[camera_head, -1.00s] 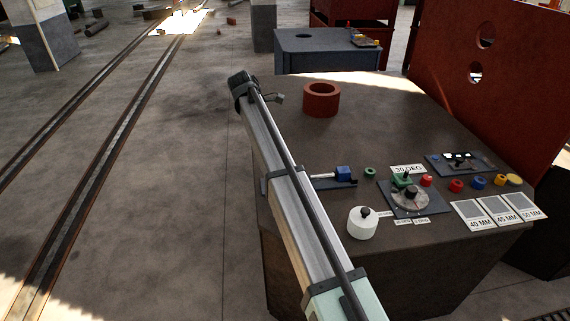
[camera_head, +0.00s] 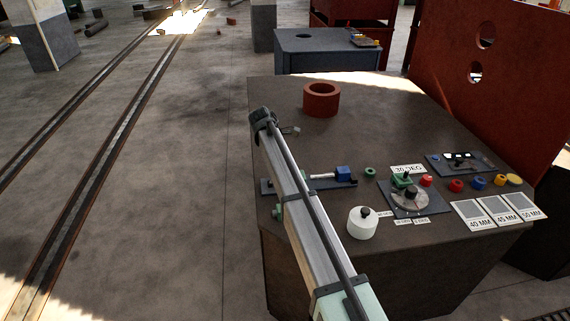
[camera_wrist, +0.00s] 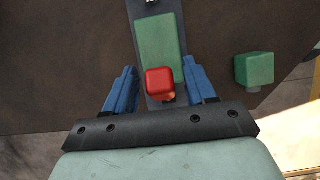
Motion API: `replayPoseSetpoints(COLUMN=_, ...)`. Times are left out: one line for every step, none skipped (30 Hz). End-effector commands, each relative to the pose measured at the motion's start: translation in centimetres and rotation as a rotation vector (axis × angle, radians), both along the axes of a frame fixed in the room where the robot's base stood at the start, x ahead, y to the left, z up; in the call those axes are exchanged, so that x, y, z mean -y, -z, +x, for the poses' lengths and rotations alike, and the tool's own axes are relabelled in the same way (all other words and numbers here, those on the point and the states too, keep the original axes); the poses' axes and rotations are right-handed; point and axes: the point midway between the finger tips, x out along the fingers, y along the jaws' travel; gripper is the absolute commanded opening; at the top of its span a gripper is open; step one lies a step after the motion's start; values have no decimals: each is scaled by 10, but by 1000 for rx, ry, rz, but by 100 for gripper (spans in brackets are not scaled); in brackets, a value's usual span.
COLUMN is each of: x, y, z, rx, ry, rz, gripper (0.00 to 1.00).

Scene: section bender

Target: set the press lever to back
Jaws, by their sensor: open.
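In the wrist view, a red knob (camera_wrist: 160,82) stands at the near end of a long green block (camera_wrist: 159,45) on a dark plate (camera_wrist: 134,12). It appears to be the press lever's handle, though no readable label confirms this. My gripper (camera_wrist: 162,88) is open, with one blue finger on each side of the red knob and visible gaps to both. It is not shut on anything. In the head view, my gripper's fingers cannot be made out, and my arm covers part of the plate (camera_head: 265,187) on the bench.
A green cube (camera_wrist: 254,69) sits right of the plate in the wrist view. On the bench (camera_head: 390,115) are a red-brown ring (camera_head: 321,99), a blue block (camera_head: 343,173), a white round knob (camera_head: 362,223) and a dial panel (camera_head: 409,199). The bench's far part is mostly clear.

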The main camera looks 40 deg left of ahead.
Motion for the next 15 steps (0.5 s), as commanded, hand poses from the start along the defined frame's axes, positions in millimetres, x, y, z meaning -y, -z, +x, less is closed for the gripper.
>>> replayPoseSetpoints(x=1, y=2, z=1, rx=0, ry=0, rz=0, gripper=55)
replayPoseSetpoints(x=1, y=3, z=1, rx=0, ry=0, rz=0, gripper=55)
replayPoseSetpoints(x=1, y=4, z=1, rx=0, ry=0, rz=0, gripper=55)
replayPoseSetpoints(x=1, y=4, z=1, rx=0, ry=0, rz=0, gripper=55)
replayPoseSetpoints(x=1, y=4, z=1, rx=0, ry=0, rz=0, gripper=55)
replayPoseSetpoints(x=1, y=5, z=1, rx=1, ry=0, rz=1, gripper=55)
replayPoseSetpoints(x=1, y=5, z=1, rx=1, ry=0, rz=1, gripper=55)
replayPoseSetpoints(x=1, y=4, z=1, rx=1, ry=0, rz=1, gripper=55)
replayPoseSetpoints(x=1, y=4, z=1, rx=1, ry=0, rz=1, gripper=55)
replayPoseSetpoints(x=1, y=4, z=1, rx=1, ry=0, rz=1, gripper=55)
replayPoseSetpoints(x=1, y=4, z=1, rx=1, ry=0, rz=1, gripper=55)
replayPoseSetpoints(x=1, y=4, z=1, rx=1, ry=0, rz=1, gripper=53)
replayPoseSetpoints(x=1, y=4, z=1, rx=1, ry=0, rz=1, gripper=51)
replayPoseSetpoints(x=1, y=4, z=1, rx=1, ry=0, rz=1, gripper=48)
replayPoseSetpoints(x=1, y=4, z=1, rx=1, ry=0, rz=1, gripper=44)
